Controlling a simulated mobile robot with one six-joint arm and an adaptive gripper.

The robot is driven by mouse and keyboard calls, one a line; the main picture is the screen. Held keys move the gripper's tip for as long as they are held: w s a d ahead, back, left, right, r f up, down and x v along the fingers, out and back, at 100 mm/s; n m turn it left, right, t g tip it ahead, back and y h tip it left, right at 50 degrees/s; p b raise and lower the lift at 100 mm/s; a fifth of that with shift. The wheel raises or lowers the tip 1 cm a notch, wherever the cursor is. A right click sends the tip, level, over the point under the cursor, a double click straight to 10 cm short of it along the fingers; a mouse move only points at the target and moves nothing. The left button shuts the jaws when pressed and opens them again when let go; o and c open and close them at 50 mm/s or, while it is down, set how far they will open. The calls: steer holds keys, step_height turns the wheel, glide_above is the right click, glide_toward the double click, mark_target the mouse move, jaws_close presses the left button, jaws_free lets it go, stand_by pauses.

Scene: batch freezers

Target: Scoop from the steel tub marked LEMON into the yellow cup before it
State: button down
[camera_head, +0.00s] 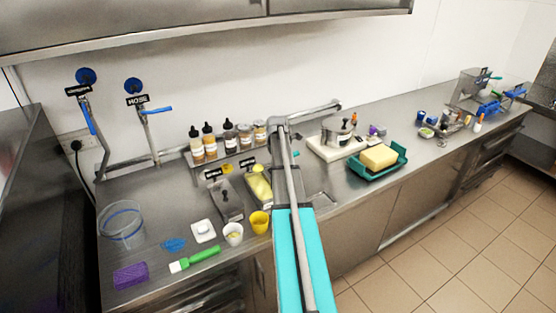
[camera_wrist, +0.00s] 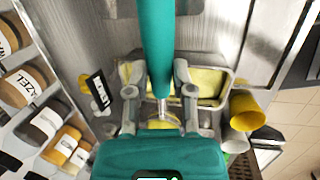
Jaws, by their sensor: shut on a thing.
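My gripper (camera_wrist: 157,92) is shut on a teal-handled tool (camera_wrist: 157,35); the handle runs between its fingers. A thin metal shaft leads from the handle to a rounded end, partly hidden by my gripper. The steel tub (camera_head: 270,205) of yellow ice cream lies behind the tool in the wrist view (camera_wrist: 236,82). A small black sign (camera_head: 248,162) stands behind it, too small to read. The yellow cup (camera_head: 260,223) stands upright in front of the tub; it also shows in the wrist view (camera_wrist: 246,112). My gripper is hard to make out in the head view.
A second steel tub (camera_head: 226,203) stands left of it, and a white cup (camera_head: 233,236) left of the yellow cup. Bottles (camera_head: 211,147) line the back shelf. A teal tray (camera_head: 378,172) sits to the right.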

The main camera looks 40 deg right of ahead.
steer(key=shift+f, duration=0.1)
stand_by(0.4)
steer(key=b+x, duration=0.3)
steer(key=shift+s+a+f, duration=0.25)
steer(key=shift+a, duration=0.05)
steer(key=shift+d, duration=0.1)
stand_by(0.4)
